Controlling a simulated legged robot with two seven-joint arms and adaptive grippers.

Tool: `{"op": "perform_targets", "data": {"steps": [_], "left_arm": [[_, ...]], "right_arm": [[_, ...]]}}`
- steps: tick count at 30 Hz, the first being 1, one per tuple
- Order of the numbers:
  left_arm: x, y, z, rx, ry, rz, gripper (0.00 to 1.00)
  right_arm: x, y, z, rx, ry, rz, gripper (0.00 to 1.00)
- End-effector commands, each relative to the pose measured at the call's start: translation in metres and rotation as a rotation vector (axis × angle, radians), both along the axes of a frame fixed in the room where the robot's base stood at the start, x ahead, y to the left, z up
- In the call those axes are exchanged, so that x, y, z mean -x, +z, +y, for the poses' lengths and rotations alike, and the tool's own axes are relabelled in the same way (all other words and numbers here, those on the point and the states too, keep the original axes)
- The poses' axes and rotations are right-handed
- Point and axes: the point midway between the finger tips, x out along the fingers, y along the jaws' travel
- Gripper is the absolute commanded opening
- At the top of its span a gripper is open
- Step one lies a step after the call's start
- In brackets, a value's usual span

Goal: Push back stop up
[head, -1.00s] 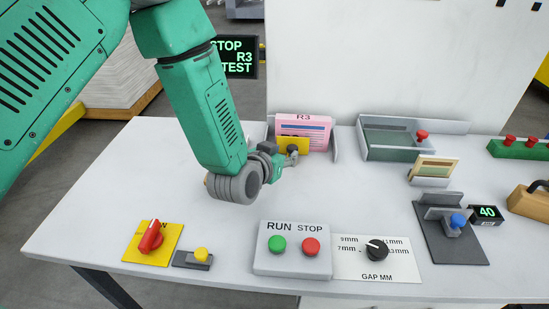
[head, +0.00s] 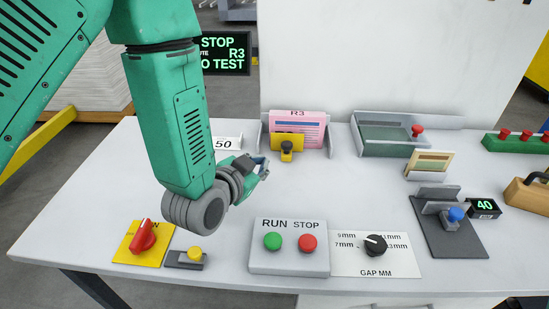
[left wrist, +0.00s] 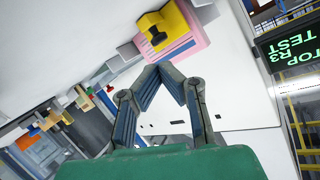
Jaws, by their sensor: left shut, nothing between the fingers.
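A yellow block (head: 288,139) with a black knob (head: 287,149) sits in front of a pink R3 stack (head: 305,124) between grey side plates at the back of the table. No label marks it as the back stop. In the left wrist view the yellow block (left wrist: 174,20) and its knob (left wrist: 157,36) show beyond my fingers. My left gripper (head: 263,166) is shut and empty. It is in front and to the left of the knob, apart from it. In the left wrist view the fingertips of my left gripper (left wrist: 172,68) meet. My right gripper is not in view.
A RUN/STOP box (head: 288,260), a gap dial plate (head: 376,255), a red rotary switch (head: 143,236) and a yellow button (head: 194,254) line the front. A grey tray (head: 391,116) and a blue-knobbed fixture (head: 447,242) stand right. The table between the gripper and the RUN/STOP box is clear.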

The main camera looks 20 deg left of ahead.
Motion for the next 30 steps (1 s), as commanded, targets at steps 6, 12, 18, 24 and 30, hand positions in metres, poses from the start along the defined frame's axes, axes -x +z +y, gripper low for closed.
{"op": "perform_targets", "data": {"steps": [6,12,18,24,30], "left_arm": [[0.025,-0.019,0.009,-0.670,-0.243,-0.188,0.00],[0.037,-0.015,0.013,-1.037,-0.350,-0.301,0.00],[0.031,-0.015,0.012,-1.103,-0.363,-0.326,0.00],[0.000,-0.020,0.005,-1.098,-0.364,-0.324,0.00],[-0.043,-0.026,-0.003,-1.096,-0.362,-0.323,0.00]], "right_arm": [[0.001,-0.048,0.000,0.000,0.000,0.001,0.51],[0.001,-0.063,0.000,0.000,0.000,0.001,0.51],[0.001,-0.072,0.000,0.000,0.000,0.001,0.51],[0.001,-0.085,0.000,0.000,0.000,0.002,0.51],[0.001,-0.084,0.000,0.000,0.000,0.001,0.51]]}}
